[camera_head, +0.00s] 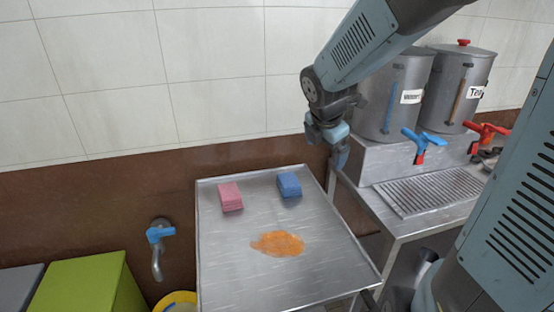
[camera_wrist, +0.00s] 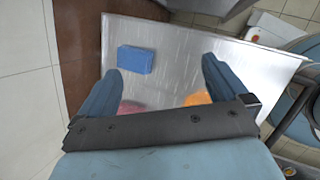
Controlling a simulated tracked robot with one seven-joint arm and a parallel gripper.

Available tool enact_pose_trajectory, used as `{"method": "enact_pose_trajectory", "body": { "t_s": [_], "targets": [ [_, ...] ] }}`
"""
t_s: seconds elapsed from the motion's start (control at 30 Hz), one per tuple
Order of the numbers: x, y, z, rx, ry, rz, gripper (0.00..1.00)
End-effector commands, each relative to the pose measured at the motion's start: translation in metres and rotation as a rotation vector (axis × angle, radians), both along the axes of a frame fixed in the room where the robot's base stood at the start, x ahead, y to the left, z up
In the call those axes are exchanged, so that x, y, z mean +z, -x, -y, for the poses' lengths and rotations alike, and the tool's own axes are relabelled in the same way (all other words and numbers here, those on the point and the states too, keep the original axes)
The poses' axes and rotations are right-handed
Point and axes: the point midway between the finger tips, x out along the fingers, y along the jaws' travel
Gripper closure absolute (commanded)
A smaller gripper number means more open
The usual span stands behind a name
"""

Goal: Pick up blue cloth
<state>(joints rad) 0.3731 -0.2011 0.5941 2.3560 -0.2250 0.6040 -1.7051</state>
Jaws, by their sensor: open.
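The blue cloth (camera_head: 289,185) is a folded block lying on a metal tray table (camera_head: 325,250), near its back edge. It also shows in the wrist view (camera_wrist: 136,59), ahead of my fingers and left of the middle. A pink cloth (camera_head: 230,196) lies to its left in the head view.
An orange spill (camera_head: 278,243) lies on the middle of the tray table. Two stockpots with blue and red taps stand on a steel counter (camera_head: 400,215) at right. A wall tap (camera_head: 158,248) and a green box (camera_head: 88,285) are at left.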

Motion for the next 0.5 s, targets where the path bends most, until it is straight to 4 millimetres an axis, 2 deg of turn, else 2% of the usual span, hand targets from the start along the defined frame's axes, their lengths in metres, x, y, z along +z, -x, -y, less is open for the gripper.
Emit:
{"method": "enact_pose_trajectory", "body": {
  "t_s": [0.3, 0.5],
  "targets": [
    [-0.041, -0.043, -0.033, 0.619, 0.156, -0.086, 0.00],
    [-0.058, -0.063, -0.055, 0.966, 0.227, -0.085, 0.00]
  ]
}}
